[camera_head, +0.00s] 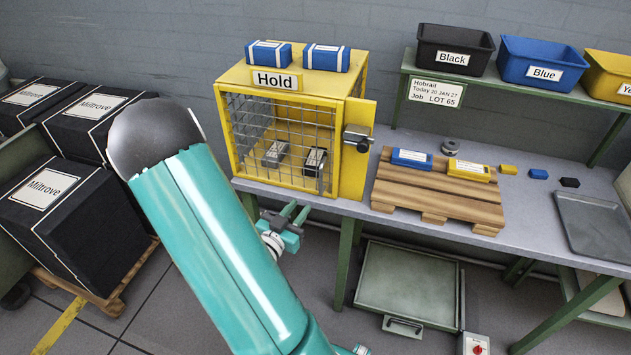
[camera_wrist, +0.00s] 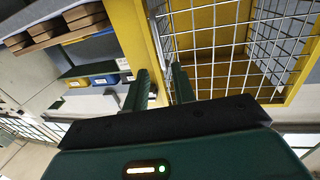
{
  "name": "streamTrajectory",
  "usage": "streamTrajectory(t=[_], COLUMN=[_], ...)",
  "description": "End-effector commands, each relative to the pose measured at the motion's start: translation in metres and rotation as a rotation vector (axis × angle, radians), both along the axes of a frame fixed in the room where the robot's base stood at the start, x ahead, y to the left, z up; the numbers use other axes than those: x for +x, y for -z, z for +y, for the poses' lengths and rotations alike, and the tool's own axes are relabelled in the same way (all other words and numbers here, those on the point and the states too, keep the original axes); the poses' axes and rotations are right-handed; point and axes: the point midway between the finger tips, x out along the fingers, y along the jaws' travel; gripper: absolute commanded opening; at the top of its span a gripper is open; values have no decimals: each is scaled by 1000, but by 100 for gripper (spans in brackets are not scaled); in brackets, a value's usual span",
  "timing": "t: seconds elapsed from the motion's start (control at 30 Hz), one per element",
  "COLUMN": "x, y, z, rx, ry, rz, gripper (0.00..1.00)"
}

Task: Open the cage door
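The yellow cage (camera_head: 262,76) with the "Hold" sign stands on the grey bench. Its front mesh door (camera_head: 280,140) looks closed. A yellow panel (camera_head: 355,175) at its right carries a metal latch with a dark knob (camera_head: 361,143). My gripper (camera_head: 299,209) is in front of and below the cage's lower front, apart from the latch in the head view. In the wrist view my gripper (camera_wrist: 161,72) is open, with the yellow frame (camera_wrist: 143,35) and wire mesh (camera_wrist: 215,60) beyond its fingers. I see nothing held. Contact with the cage cannot be told.
Two small labelled boxes (camera_head: 275,153) sit inside the cage, and two blue boxes (camera_head: 327,57) on top. A wooden pallet (camera_head: 437,191) with a blue and a yellow box lies right of the cage. Black crates (camera_head: 60,205) stand left. Floor is partly clear before the bench.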

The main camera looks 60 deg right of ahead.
Motion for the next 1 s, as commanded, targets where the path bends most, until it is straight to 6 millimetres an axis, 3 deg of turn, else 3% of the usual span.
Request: streamTrajectory(t=[0.6, 0.8, 1.0], x=[-5, -4, -3], y=[0, 0, 0], z=[-112, -125, -125], rx=[0, 2, 2], ry=[1, -2, -3], rz=[-1, 0, 0], gripper=[26, 26, 26])
